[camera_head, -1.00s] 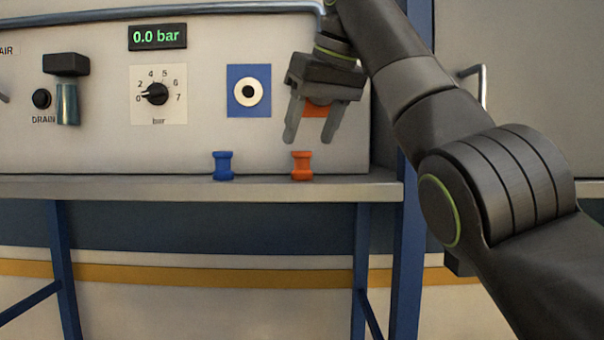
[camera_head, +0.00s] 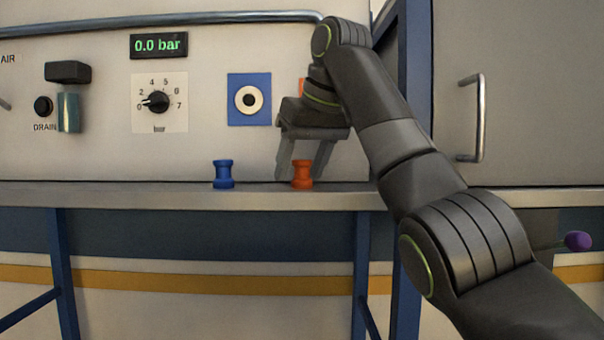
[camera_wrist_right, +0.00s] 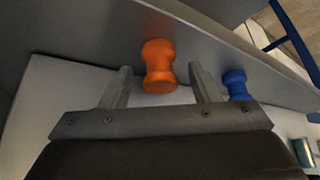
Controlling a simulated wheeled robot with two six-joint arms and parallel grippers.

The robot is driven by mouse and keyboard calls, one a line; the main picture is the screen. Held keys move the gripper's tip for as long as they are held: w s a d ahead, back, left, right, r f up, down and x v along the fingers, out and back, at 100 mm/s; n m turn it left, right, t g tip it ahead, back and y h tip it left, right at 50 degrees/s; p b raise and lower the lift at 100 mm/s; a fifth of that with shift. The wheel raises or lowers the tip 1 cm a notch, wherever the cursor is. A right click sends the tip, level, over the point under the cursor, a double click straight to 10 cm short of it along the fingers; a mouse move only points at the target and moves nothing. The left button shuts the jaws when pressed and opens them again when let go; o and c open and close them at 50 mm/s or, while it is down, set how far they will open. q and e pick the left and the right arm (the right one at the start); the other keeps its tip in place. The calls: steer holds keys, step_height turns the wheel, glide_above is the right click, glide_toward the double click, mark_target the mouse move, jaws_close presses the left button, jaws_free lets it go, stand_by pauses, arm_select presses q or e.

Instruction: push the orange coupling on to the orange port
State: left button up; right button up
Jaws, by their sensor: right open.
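The orange coupling (camera_head: 302,174) stands upright on the grey shelf, to the right of the blue coupling. My right gripper (camera_head: 302,172) is open, its fingers pointing down on either side of the orange coupling. In the right wrist view the orange coupling (camera_wrist_right: 158,66) sits between the two open fingertips (camera_wrist_right: 161,80), with space on both sides. The orange port (camera_head: 302,87) is on the panel above, mostly hidden behind my right gripper; only a sliver of orange shows. My left gripper is not in view.
The blue coupling (camera_head: 223,174) stands just left on the shelf (camera_head: 130,196), close to the gripper's left finger. The blue port (camera_head: 249,98) is on the panel (camera_head: 210,50). A cabinet handle (camera_head: 477,118) is at the right. A purple knob-like thing (camera_head: 578,241) shows lower right.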

steer(key=shift+s, duration=0.1)
steer(key=c, duration=1)
